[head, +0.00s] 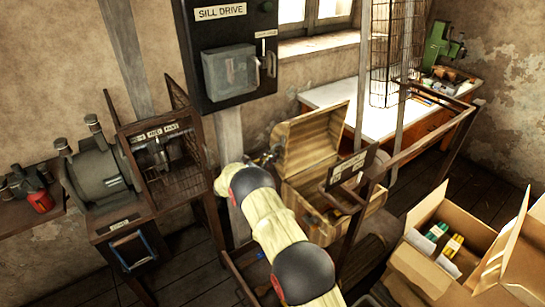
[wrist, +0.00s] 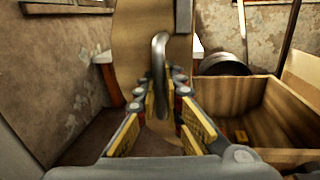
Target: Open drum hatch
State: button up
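A wooden chest (head: 310,210) stands right of centre in the head view, its rounded lid (head: 318,138) raised. In the wrist view, a curved grey handle (wrist: 160,50) stands in front of an upright tan wooden panel (wrist: 130,45). My gripper (wrist: 168,90) is open, its yellow-padded fingers on either side of the handle; I see a gap on the right of it. In the head view my gripper (head: 264,156) is small beside the lid's left edge. A grey drum-shaped machine (head: 98,178) sits on a stand at the left. No label marks a drum hatch.
The open wooden box (wrist: 265,110) lies right of the fingers in the wrist view. A "SILL DRIVE" cabinet (head: 225,50) hangs on the wall. A metal-framed rail (head: 425,135) and an open cardboard box (head: 430,260) stand at the right. A white-topped desk (head: 335,95) is behind.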

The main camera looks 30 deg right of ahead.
jog(key=o, duration=0.4)
jog(key=shift+r, duration=0.1)
jog(key=shift+s+a, duration=0.1)
jog(key=shift+a, duration=0.15)
jog(key=v, duration=1.1)
jog(key=shift+s+a+r, duration=0.1)
jog(key=shift+a, duration=0.15)
